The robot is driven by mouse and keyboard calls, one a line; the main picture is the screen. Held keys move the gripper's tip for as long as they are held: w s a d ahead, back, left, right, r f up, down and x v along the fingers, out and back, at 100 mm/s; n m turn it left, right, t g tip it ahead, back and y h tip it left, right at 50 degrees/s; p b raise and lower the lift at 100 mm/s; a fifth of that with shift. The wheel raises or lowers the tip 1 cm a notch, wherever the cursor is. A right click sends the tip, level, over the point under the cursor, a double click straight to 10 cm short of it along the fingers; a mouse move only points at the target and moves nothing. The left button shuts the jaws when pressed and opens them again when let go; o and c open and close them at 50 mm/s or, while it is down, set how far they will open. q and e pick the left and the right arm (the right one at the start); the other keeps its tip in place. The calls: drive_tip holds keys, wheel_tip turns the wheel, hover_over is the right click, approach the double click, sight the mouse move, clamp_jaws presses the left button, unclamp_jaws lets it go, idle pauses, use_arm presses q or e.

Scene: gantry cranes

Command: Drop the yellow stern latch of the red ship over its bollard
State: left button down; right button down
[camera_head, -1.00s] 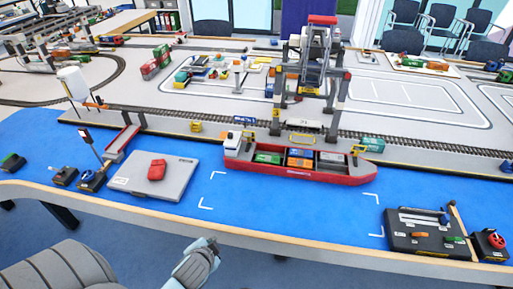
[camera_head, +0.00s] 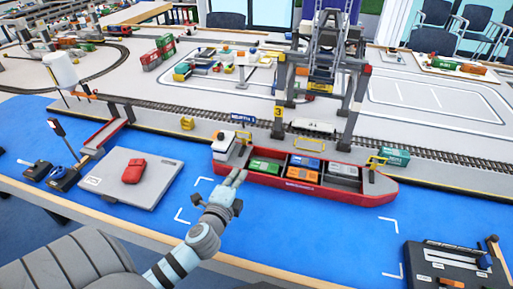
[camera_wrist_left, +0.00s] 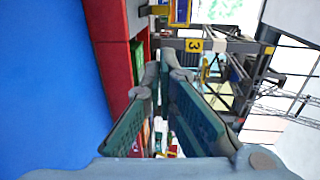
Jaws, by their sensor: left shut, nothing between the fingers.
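The red ship (camera_head: 330,194) lies along the quay with several containers in its hold. Its white cabin (camera_head: 224,143) is at the left, stern end. In the left wrist view the shut fingers (camera_wrist_left: 165,68) point along the red hull (camera_wrist_left: 113,60). My right gripper is not in view.
The gantry crane (camera_head: 348,110) straddles the track behind the ship, with a yellow "3" sign (camera_head: 278,112) on its leg. A grey board (camera_head: 110,178) with a red piece lies at left, a dark tool box (camera_head: 440,268) at right.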

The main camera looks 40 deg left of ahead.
use_arm(q)
drive_tip(key=x, duration=0.8)
drive_tip(key=r+b+x, duration=0.1)
drive_tip(key=x, duration=0.3)
drive_tip(key=shift+w+a+f, duration=0.1)
drive_tip(key=shift+w+a, duration=0.2)
drive_tip(key=shift+w, duration=0.05)
drive_tip(key=shift+w+a, duration=0.15)
drive_tip(key=shift+w, duration=0.25)
